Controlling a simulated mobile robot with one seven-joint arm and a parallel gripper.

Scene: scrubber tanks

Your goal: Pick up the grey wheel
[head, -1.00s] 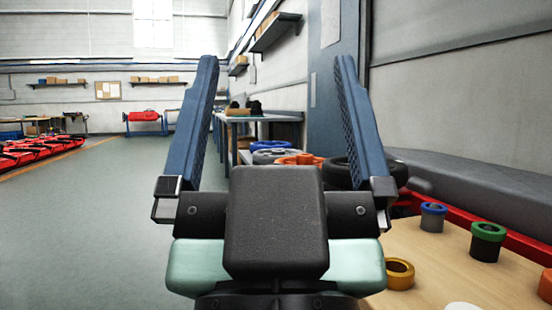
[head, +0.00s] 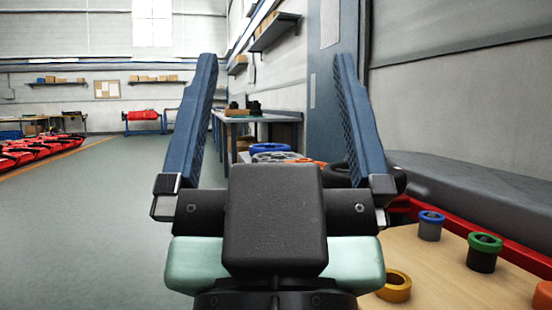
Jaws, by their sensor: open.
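A grey wheel (head: 276,157) shows beyond my gripper, low between the fingers, just above my dark palm block. Its lower part is hidden behind that block. A blue ring (head: 270,148) lies directly behind or on it; I cannot tell which. My gripper (head: 276,62) points forward with two long blue fingers spread wide. Nothing is between the fingertips, and the wheel is farther off, apart from the gripper.
An orange wheel (head: 316,163) and a black tyre (head: 338,176) sit right of the grey wheel, partly hidden. A wooden table (head: 440,280) at lower right bears a yellow ring (head: 394,287) and green-topped (head: 483,252) and blue-topped (head: 430,225) cylinders. Floor (head: 90,220) at left is clear.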

